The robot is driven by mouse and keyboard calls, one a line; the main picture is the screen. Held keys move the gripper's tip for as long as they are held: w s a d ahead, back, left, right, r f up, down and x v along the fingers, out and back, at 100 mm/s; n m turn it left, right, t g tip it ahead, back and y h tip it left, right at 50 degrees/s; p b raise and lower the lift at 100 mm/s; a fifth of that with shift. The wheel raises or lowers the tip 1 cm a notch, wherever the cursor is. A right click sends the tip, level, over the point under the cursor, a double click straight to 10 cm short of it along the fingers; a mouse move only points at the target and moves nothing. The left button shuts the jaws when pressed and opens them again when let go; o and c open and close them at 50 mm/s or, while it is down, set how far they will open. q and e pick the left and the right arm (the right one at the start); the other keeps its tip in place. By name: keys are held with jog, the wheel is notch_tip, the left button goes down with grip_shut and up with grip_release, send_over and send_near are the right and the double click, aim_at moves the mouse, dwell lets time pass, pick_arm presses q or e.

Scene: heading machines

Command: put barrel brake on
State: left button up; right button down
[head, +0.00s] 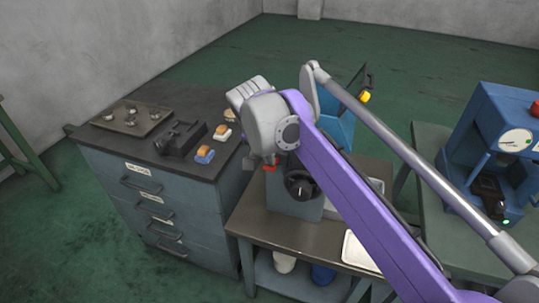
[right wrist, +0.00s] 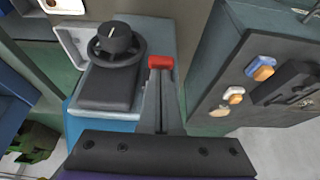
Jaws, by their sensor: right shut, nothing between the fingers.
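The grey-blue machine (head: 293,205) stands on the low table, with a black handwheel and knob (head: 301,184) on its face. In the right wrist view the handwheel (right wrist: 118,44) is left of my fingers, above a dark block (right wrist: 108,88). No part can be told for sure as the barrel brake; much of the machine is hidden behind my right arm. My left gripper is not in view.
A dark-topped drawer cabinet (head: 152,185) stands left, bearing a tray (head: 131,117), a black device (head: 180,137) and small blue and white blocks with orange tops. A white tray (head: 358,251) lies on the low table (head: 265,223).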

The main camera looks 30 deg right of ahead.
jog(key=shift+a+f, duration=0.1)
jog(key=shift+f, duration=0.05)
jog(key=shift+s+a+f+t+h+b, duration=0.3)
jog(key=shift+f+t+h, duration=0.2)
jog(key=shift+h, duration=0.1)
jog(key=shift+s+a+f+t+h+b, duration=0.2)
jog(key=shift+a+f+t+h, duration=0.1)
jog(key=shift+f+t+h, duration=0.25)
jog(key=h, duration=0.1)
jog(key=f+t, duration=0.1)
jog(key=f+t+h, duration=0.1)
jog(key=shift+s+a+f+h+b, duration=0.25)
jog(key=shift+s+a+h+b, duration=0.05)
jog(key=shift+s+h+b, duration=0.1)
jog(key=shift+w, duration=0.1)
jog(key=shift+r+p, duration=0.8)
jog(key=shift+p, duration=0.05)
